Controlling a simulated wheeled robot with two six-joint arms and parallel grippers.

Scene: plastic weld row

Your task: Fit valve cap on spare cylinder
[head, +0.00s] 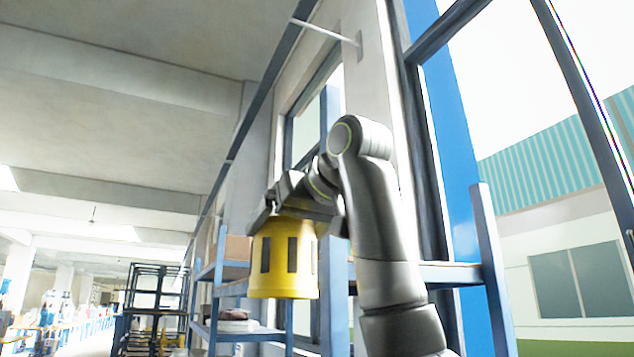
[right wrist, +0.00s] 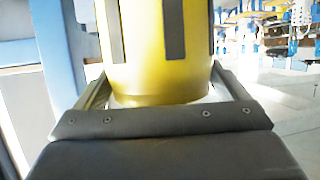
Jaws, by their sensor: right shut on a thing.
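The valve cap (head: 284,262) is a yellow, bucket-like piece with dark slots round its side and a wider rim at its lower end. My right gripper (head: 292,212) is shut on its upper end and holds it up in the air in front of the shelf. In the right wrist view the yellow cap (right wrist: 165,50) stands between the two fingers (right wrist: 160,92), with dark slots on its wall. I cannot make out a spare cylinder in either view. My left gripper is in neither view.
A blue shelf rack (head: 262,335) with boxes stands behind the cap, close to my right arm. Large windows with a blue frame (head: 447,130) are on the right. A dark rack (head: 155,290) stands farther off, left.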

